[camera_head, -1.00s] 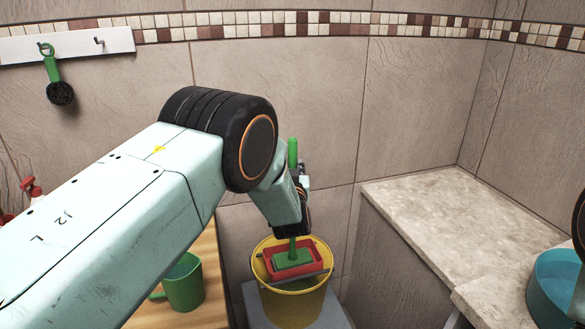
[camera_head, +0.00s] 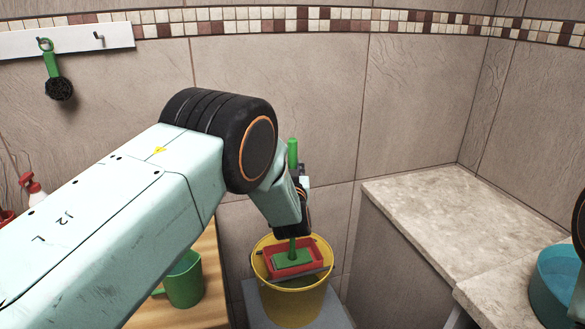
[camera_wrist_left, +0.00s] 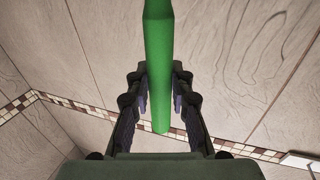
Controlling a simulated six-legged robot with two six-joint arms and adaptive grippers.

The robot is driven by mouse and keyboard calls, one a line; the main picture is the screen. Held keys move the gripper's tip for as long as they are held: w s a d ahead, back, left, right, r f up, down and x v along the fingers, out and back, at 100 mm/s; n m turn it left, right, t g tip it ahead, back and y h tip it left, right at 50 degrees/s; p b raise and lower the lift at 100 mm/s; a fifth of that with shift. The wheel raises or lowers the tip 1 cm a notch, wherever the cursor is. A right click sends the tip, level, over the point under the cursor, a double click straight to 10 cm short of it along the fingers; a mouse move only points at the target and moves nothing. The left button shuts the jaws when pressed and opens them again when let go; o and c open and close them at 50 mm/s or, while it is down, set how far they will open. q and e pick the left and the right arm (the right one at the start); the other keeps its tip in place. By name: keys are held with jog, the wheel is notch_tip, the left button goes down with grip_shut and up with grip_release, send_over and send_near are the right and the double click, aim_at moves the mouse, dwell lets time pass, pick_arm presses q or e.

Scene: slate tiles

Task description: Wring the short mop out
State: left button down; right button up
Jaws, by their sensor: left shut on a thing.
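The short mop has a green handle; its top (camera_head: 292,153) shows above my left gripper, and its green head (camera_head: 292,258) sits in the red wringer (camera_head: 312,257) on the yellow bucket (camera_head: 292,299). My left gripper (camera_head: 293,232) is shut on the handle, just above the mop head. The handle stands close to upright. In the left wrist view, the green handle (camera_wrist_left: 158,65) runs between the two dark fingers (camera_wrist_left: 160,100). The underside of the mop head is hidden in the wringer. My right gripper is not in view.
The bucket stands on a grey surface (camera_head: 254,299). A green mug (camera_head: 184,281) is on a wooden top to the left. A stone counter (camera_head: 430,215) and a blue basin (camera_head: 556,285) are to the right. A green-handled brush (camera_head: 52,66) hangs on a wall rack.

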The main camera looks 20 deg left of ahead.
aim_at(292, 139)
pick_arm(q)
jog(key=shift+f+b, duration=0.6)
jog(key=shift+f, duration=0.2)
dwell(0.5)
jog(key=shift+r+p, duration=4.6)
jog(key=shift+r, duration=2.05)
jog(key=shift+f, duration=0.1)
